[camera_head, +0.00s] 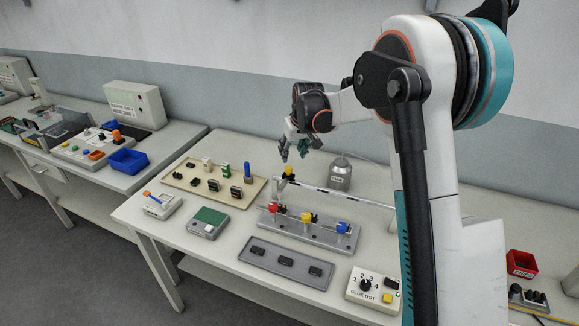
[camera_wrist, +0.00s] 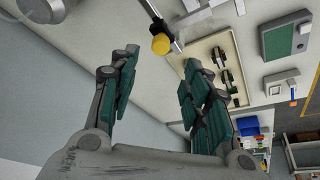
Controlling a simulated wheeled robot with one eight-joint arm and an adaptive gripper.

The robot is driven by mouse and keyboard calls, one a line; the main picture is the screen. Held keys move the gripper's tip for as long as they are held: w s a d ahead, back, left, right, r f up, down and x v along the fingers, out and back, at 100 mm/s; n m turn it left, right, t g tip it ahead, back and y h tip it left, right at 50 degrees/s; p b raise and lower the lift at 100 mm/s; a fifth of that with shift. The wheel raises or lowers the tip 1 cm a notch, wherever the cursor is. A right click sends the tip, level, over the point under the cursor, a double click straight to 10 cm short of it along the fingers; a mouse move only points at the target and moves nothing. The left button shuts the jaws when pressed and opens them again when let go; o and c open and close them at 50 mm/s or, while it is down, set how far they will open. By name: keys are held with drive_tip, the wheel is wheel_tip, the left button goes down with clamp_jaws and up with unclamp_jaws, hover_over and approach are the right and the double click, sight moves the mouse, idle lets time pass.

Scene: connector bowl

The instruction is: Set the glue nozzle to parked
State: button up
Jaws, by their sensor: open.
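The yellow knob (camera_head: 289,170) sits at the left end of a thin striped bar (camera_head: 335,191) behind the fixture; I take this bar to be the glue nozzle's arm, though its label is not readable. The yellow knob also shows in the wrist view (camera_wrist: 160,44), at top middle, beyond and between my fingertips. My gripper (camera_head: 294,153) hangs open and empty just above the knob, apart from it. Its two green-padded fingers (camera_wrist: 161,62) are spread wide in the wrist view. A grey canister (camera_head: 340,174) stands behind the bar. The glue dot box (camera_head: 366,288) has a dial and a yellow button.
A grey fixture (camera_head: 315,236) with red, yellow and blue knobs stands in front of the bar. A beige tray (camera_head: 196,197) with several connectors lies left. A dark tray (camera_head: 262,263) with black parts lies in front. A green-topped device (camera_head: 208,222) stands at left.

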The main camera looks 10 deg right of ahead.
sight(289, 167)
drive_tip(key=b+x, duration=0.1)
drive_tip(key=x, duration=0.8)
drive_tip(key=shift+a+f, duration=0.1)
drive_tip(key=shift+f, duration=0.1)
clamp_jaws()
